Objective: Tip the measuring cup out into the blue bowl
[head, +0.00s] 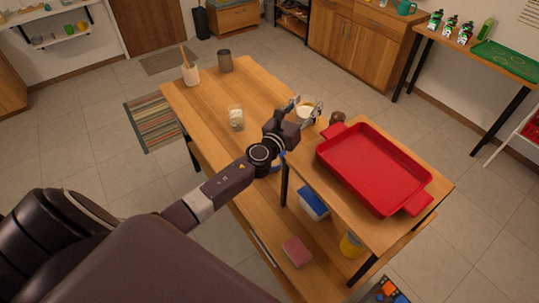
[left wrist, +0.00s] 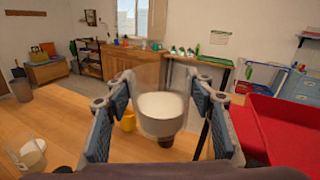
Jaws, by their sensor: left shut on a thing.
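My left gripper (head: 304,110) is shut on a clear measuring cup (head: 306,117) above the wooden table. In the left wrist view the cup (left wrist: 161,112) looks roughly upright between the fingers (left wrist: 162,110), with white contents inside. A small blue patch (head: 277,154) shows beside my left wrist in the head view. It may be the blue bowl, but my arm hides most of it. My right gripper is not in view.
A clear jar with white contents (head: 236,119) stands left of the gripper. A red tray (head: 375,168) fills the raised shelf at right, near a small brown object (head: 338,118). A utensil crock (head: 191,75) and grey canister (head: 225,62) stand at the far end.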

